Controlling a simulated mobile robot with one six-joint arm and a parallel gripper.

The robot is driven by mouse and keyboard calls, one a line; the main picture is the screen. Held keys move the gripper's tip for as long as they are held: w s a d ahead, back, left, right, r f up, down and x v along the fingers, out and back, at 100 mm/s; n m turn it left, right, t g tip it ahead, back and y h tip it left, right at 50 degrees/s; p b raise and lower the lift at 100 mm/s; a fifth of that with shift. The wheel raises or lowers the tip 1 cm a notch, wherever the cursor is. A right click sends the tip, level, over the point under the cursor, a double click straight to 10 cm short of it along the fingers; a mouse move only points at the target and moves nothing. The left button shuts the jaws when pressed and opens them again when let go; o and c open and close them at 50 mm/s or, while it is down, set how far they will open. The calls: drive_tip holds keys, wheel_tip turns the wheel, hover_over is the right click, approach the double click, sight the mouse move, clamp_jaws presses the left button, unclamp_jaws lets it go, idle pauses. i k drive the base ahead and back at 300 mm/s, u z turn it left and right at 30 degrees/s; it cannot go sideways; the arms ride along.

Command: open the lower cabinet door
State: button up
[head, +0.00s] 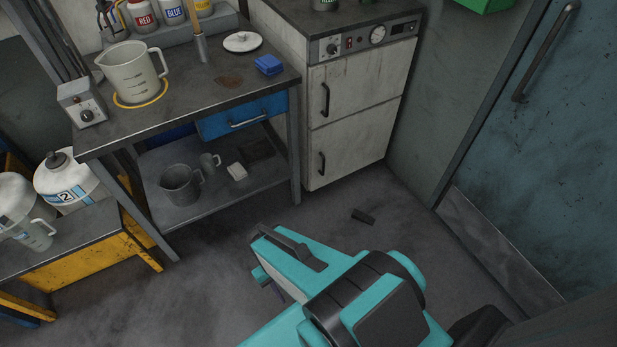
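The white cabinet (306,110) stands at the centre back, with a control panel (367,40) along its top. Its lower door (358,145) is shut and flush with the front. The lower door's black upright handle (322,163) is near its left edge. The upper door (368,80) is also shut and has a similar handle (326,99). My teal and black arm fills the lower middle. My gripper (268,283) is mostly hidden by the arm, low in the view and apart from the cabinet; whether its fingers are open cannot be seen.
A workbench (190,100) with a blue drawer (243,117) and lower shelf adjoins the cabinet's left. A blue-green door (560,150) stands at right. The floor before the cabinet is otherwise clear.

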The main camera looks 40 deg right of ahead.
sight(339, 148)
drive_tip(key=u, duration=0.45)
drive_tip(key=k, duration=0.95)
drive_tip(key=u, duration=0.7)
drive_tip(key=i, duration=1.2)
drive_tip(key=z, duration=0.7)
drive_tip(key=i, duration=0.6)
drive_tip(key=z, duration=0.9)
drive_tip(key=i, duration=0.65)
drive_tip(key=z, duration=0.3)
